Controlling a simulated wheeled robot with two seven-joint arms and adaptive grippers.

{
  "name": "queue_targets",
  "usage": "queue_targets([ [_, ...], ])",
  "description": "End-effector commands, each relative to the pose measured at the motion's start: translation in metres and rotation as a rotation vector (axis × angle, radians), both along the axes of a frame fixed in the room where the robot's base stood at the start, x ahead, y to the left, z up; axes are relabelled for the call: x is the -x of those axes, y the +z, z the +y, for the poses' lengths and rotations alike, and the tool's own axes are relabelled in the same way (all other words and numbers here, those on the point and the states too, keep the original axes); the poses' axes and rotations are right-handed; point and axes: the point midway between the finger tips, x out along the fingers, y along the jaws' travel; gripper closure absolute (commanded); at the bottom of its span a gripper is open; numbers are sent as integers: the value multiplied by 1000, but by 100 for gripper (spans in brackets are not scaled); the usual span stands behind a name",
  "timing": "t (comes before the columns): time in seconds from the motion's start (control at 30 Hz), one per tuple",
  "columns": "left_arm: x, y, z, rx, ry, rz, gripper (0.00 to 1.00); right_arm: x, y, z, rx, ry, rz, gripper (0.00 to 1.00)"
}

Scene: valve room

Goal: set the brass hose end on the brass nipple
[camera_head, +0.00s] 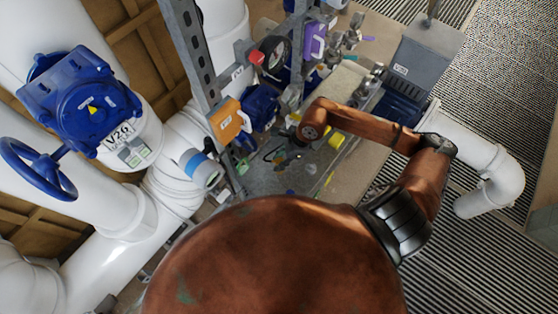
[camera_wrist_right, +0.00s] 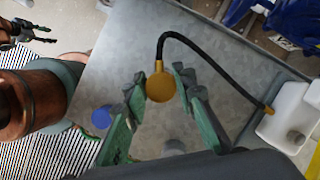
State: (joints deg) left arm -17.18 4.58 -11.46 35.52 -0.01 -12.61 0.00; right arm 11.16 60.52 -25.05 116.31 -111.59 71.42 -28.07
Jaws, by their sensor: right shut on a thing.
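The brass hose end (camera_wrist_right: 160,85) is a round gold piece with a short collar. It sits between the fingertips of my right gripper (camera_wrist_right: 158,90), which is shut on it above a grey metal surface. A black hose (camera_wrist_right: 200,50) arches from it to the right, down to a second brass fitting (camera_wrist_right: 268,110) by a white block. A small brass stub (camera_wrist_right: 296,138) on that block may be the brass nipple; I cannot tell. In the head view my right gripper (camera_head: 283,155) is small and dark over the bench. My left gripper (camera_wrist_right: 20,32) shows at the wrist view's upper left, dark fingers apart.
The grey bench top (camera_wrist_right: 115,65) has bare room around the hose. A blue disc (camera_wrist_right: 102,117) lies left of my right fingers. Blue parts (camera_wrist_right: 295,20) stand upper right. In the head view, an upright steel post (camera_head: 190,50) and an orange box (camera_head: 227,120) border the bench.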

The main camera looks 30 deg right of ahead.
Motion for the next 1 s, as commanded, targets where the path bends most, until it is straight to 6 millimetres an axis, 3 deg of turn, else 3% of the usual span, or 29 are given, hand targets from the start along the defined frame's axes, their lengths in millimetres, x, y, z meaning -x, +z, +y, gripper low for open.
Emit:
queue_targets([
  [0.17, 0, 0, 0, 0, 0, 0, 58, 0, 0, 0, 0, 0, 0, 93],
  [0.2, 0, 0, 0, 0, 0, 0, 58, 0, 0, 0, 0, 0, 0, 74],
  [0.47, 0, 0, 0, 0, 0, 0, 58, 0, 0, 0, 0, 0, 0, 56],
  [0.8, 1, 0, 2, -2, 1, 1, 58, 0, 2, -1, 1, 0, 0, 55],
  [1.0, 1, 0, 1, -1, 0, 0, 58, 5, 27, -11, 3, 1, -2, 55],
])
